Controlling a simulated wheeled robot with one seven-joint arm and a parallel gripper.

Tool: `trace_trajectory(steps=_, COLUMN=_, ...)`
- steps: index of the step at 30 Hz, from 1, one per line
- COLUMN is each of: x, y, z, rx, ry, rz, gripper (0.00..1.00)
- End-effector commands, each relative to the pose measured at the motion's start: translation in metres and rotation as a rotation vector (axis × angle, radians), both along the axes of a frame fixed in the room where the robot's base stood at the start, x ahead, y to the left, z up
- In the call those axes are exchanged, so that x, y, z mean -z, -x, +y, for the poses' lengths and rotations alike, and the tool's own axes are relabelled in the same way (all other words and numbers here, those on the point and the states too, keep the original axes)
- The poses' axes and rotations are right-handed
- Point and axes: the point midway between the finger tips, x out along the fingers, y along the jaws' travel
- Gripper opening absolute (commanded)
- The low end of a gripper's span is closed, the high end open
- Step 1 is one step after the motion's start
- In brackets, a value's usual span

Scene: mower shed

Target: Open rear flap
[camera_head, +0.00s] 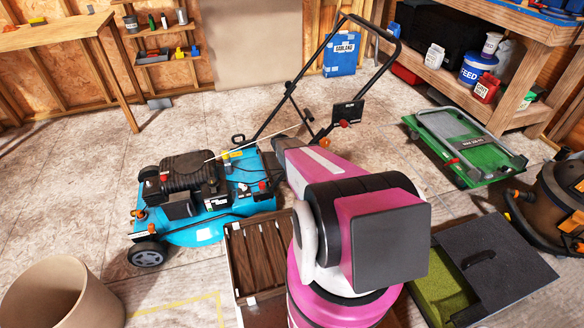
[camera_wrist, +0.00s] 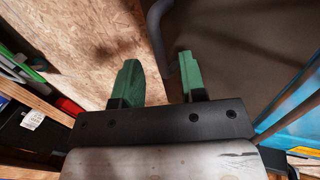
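The blue mower (camera_head: 205,228) stands on the floor left of centre, with a black engine (camera_head: 187,172) on top and its handle (camera_head: 330,45) rising to the upper right. My pink arm reaches over the rear right of the mower and covers part of it. I cannot make out the rear flap in either view. In the wrist view my gripper (camera_wrist: 160,62) has two green fingers standing apart with nothing held between them. A dark grey bar (camera_wrist: 158,35) passes beyond the fingertips. A blue surface (camera_wrist: 298,125) shows at the right; I cannot tell whether it is the mower.
A slatted wooden piece (camera_head: 262,258) lies beside the mower. A folded green platform (camera_head: 465,145), a dark box (camera_head: 495,265) and a vacuum (camera_head: 560,205) are on the right. A brown bin (camera_head: 62,295) stands front left.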

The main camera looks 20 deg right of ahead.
Motion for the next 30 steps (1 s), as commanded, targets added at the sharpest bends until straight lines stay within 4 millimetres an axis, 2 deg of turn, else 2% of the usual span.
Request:
trace_trajectory(steps=6, x=0.0147, y=-0.0003, z=-0.0054, rx=0.000, ry=0.000, rz=0.000, gripper=0.38)
trace_trajectory(steps=15, x=0.0157, y=0.0001, z=-0.0056, rx=0.000, ry=0.000, rz=0.000, gripper=0.38)
trace_trajectory(steps=17, x=0.0156, y=0.0001, z=-0.0056, rx=0.000, ry=0.000, rz=0.000, gripper=0.18)
trace_trajectory(steps=18, x=0.0157, y=0.0001, z=-0.0055, rx=0.000, ry=0.000, rz=0.000, gripper=0.05)
trace_trajectory(steps=19, x=0.0157, y=0.0001, z=-0.0055, rx=0.000, ry=0.000, rz=0.000, gripper=0.00)
trace_trajectory(steps=30, x=0.0115, y=0.0003, z=-0.0041, rx=-0.002, ry=0.031, rz=0.000, gripper=0.00)
